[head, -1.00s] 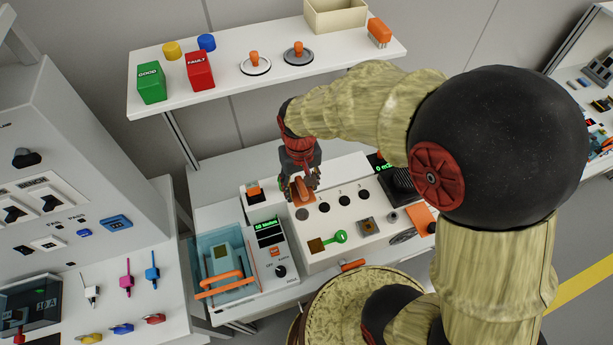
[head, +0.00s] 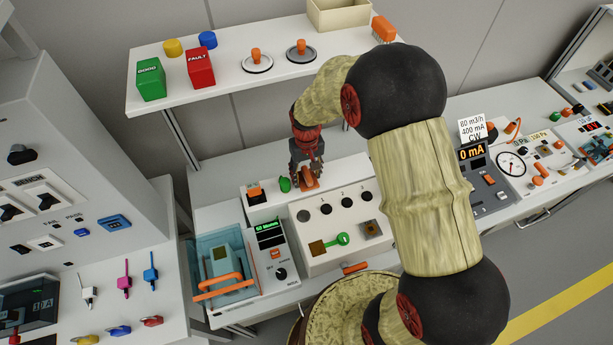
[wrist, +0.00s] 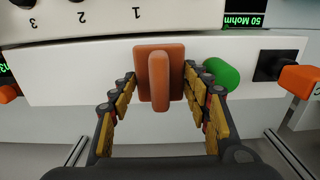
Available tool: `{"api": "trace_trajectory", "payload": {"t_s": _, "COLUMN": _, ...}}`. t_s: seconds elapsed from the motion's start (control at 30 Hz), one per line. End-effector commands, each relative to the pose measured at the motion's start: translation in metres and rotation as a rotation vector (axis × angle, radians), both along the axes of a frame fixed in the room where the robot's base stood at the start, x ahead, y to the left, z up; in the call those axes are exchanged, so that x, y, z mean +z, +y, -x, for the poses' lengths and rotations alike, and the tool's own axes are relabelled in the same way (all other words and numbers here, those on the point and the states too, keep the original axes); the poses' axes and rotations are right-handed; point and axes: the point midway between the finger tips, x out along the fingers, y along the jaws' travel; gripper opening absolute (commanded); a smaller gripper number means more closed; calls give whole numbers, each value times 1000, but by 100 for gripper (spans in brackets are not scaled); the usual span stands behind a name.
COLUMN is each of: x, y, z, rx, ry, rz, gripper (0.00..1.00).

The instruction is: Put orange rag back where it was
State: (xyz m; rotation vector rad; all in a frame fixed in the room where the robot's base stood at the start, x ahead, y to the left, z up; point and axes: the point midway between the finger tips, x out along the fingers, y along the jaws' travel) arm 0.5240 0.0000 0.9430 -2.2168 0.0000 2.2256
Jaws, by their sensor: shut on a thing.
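The orange rag (wrist: 160,78) looks like a stiff orange-brown plate with a raised bar down its middle. It sits between the fingers of my gripper (wrist: 158,82) in the wrist view, and the gripper is shut on it. In the head view my gripper (head: 307,176) points down with the rag (head: 310,184) at its tips. They are at the white strip (head: 265,203) behind the numbered panel box (head: 325,225). I cannot tell whether the rag touches the strip.
A green knob (head: 285,184) is close beside the gripper, with an orange switch (head: 254,194) farther left. The shelf (head: 230,85) above holds green and red boxes, orange-handled discs, an orange brush-like block (head: 384,29) and a cream bin (head: 338,14). Meters stand to the right.

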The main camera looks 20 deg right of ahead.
Motion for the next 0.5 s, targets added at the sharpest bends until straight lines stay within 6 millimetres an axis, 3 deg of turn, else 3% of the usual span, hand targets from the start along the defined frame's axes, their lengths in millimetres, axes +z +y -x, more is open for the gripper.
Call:
{"api": "trace_trajectory", "payload": {"t_s": 0.1, "x": -9, "y": 0, "z": -1, "rx": 0, "ry": -4, "rz": 0, "gripper": 24}}
{"api": "trace_trajectory", "payload": {"t_s": 0.47, "x": -13, "y": 0, "z": -1, "rx": 0, "ry": -3, "rz": 0, "gripper": 24}}
{"api": "trace_trajectory", "payload": {"t_s": 0.5, "x": -12, "y": 0, "z": -1, "rx": 0, "ry": -3, "rz": 0, "gripper": 50}}
